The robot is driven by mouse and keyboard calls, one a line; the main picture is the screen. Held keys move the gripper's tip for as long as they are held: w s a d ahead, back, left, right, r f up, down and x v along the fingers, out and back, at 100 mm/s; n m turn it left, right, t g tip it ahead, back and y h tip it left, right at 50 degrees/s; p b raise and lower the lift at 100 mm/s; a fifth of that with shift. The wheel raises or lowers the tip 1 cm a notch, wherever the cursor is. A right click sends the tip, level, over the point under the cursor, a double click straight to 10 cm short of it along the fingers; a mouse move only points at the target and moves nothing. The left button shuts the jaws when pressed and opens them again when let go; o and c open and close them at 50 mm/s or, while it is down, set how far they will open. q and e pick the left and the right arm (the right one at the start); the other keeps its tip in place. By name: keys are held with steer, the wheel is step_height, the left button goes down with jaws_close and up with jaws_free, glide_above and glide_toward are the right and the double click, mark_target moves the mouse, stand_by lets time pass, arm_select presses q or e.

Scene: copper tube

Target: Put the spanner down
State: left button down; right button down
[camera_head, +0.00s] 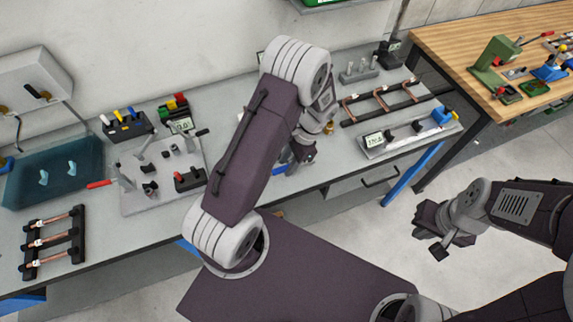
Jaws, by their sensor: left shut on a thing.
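My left gripper (298,158) is low over the grey bench, right of the middle of the worktop. Its own arm partly hides it. It is shut on the spanner, which is mostly hidden behind the arm and fingers, so I cannot tell whether the spanner touches the bench. My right gripper (432,240) is off to the right, over the open floor in front of the bench. Its fingers look apart, with nothing between them.
A grey fixture plate (160,200) and a rack of copper tubes (54,242) are on the left. A second copper tube rack (382,101) and a gauge device (410,138) are on the right. A wooden bench (450,45) stands at the far right.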

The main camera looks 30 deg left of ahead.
mark_target(286, 168)
arm_select(q)
steer(key=shift+w+a+f, duration=0.15)
steer(key=shift+a, duration=0.1)
step_height(286, 168, down, 4)
steer(key=shift+r+p, duration=0.25)
steer(key=shift+p, duration=0.25)
steer(key=shift+f, duration=0.3)
steer(key=shift+f, duration=0.1)
steer(key=c, duration=0.9)
jaws_free()
